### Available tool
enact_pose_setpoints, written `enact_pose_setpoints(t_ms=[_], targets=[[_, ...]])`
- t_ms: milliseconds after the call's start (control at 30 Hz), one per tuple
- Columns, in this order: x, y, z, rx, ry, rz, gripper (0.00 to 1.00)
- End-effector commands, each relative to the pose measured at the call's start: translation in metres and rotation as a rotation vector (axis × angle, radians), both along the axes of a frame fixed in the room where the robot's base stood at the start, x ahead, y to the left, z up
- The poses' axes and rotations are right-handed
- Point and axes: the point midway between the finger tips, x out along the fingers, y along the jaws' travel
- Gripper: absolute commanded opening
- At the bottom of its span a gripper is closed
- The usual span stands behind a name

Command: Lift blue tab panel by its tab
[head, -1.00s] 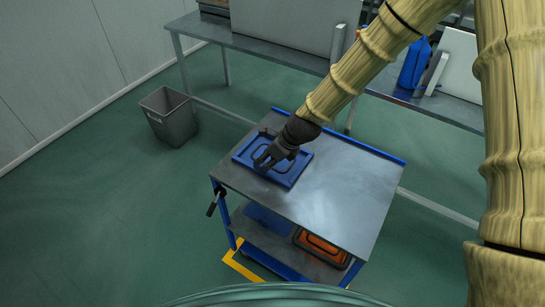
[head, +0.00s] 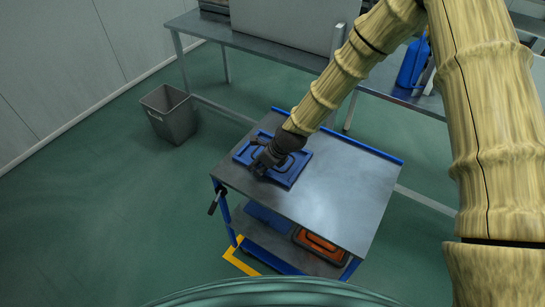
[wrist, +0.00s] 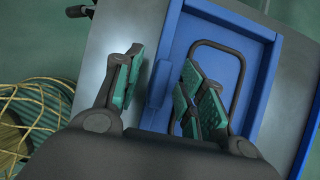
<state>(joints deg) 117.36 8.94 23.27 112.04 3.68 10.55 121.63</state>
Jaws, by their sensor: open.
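The blue tab panel (head: 297,172) lies flat on the grey top of a cart, toward its left side; it also shows in the wrist view (wrist: 254,85). A blue tab (wrist: 160,85) stands along the panel's left edge in the wrist view. My gripper (head: 261,168) is over the panel's left part and hides some of it. In the wrist view my gripper (wrist: 163,65) is open, one green-padded finger left of the tab and the other right of it, over the panel. Both fingers look apart from the tab. Finger height above the panel is hard to tell.
The cart top (head: 330,205) is bare right of the panel. An orange-lidded case (head: 320,242) sits on the lower shelf. A grey bin (head: 169,115) stands at left. A bench (head: 260,50) with a blue jug (head: 412,65) runs behind.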

Motion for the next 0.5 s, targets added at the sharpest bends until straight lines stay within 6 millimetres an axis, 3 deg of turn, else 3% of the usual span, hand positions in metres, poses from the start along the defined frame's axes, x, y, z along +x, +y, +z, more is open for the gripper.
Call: enact_pose_setpoints(t_ms=[67, 267, 500], targets=[[-0.0001, -0.0001, 0.0, 0.0, 0.0, 0.0, 0.37], [-0.0002, -0.0003, 0.0, 0.0, 0.0, -0.001, 0.0], [0.0002, -0.0002, 0.0005, 0.0, -0.001, 0.0, 0.0]])
